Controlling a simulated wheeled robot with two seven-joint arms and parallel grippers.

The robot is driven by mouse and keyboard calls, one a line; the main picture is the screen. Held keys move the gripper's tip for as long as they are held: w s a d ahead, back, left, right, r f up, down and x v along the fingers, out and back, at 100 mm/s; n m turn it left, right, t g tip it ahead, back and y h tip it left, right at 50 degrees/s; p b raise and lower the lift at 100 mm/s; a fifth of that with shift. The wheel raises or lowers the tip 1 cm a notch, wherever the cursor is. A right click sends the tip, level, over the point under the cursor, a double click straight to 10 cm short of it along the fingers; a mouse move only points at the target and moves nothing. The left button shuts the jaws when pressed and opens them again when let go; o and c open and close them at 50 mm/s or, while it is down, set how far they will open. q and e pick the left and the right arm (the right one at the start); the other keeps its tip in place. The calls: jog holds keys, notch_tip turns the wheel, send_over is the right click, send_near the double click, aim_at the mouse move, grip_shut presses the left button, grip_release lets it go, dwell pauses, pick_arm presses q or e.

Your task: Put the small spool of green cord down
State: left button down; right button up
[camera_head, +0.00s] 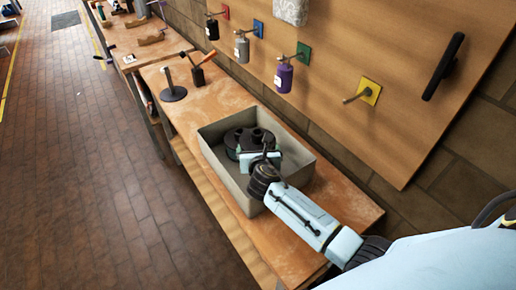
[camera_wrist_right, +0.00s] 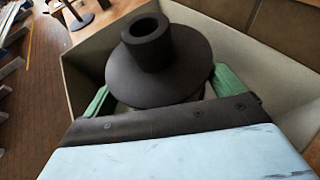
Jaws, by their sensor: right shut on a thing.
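A dark spool with a wide round flange and a hollow raised hub (camera_wrist_right: 158,72) sits between the fingers of my right gripper (camera_wrist_right: 163,96) in the right wrist view. Green finger parts show on both sides of it, and my right gripper is shut on it. Any green cord on it is hidden under the flange. In the head view my right gripper (camera_head: 257,160) reaches down into a grey open bin (camera_head: 212,158) beside dark round shapes (camera_head: 240,137). I cannot tell whether the spool touches the bin floor. My left gripper is not in view.
The bin stands on a wooden bench (camera_head: 293,249). A black stand (camera_head: 173,94) is behind it. Wall pegs hold black, grey and purple (camera_head: 284,76) items; the yellow-plated peg (camera_head: 362,93) is bare. A black handle (camera_head: 443,66) is on the board. Bin walls surround my right gripper.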

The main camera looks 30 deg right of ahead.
jog(key=shift+f, duration=0.1)
jog(key=o, duration=0.9)
jog(key=shift+r, duration=0.5)
jog(key=shift+s+a+r+p, duration=0.15)
jog(key=shift+s+r+p, duration=0.1)
jog(key=shift+p, duration=0.1)
jog(key=p+v, duration=0.1)
jog(key=v, duration=1)
jog(key=shift+s, duration=0.2)
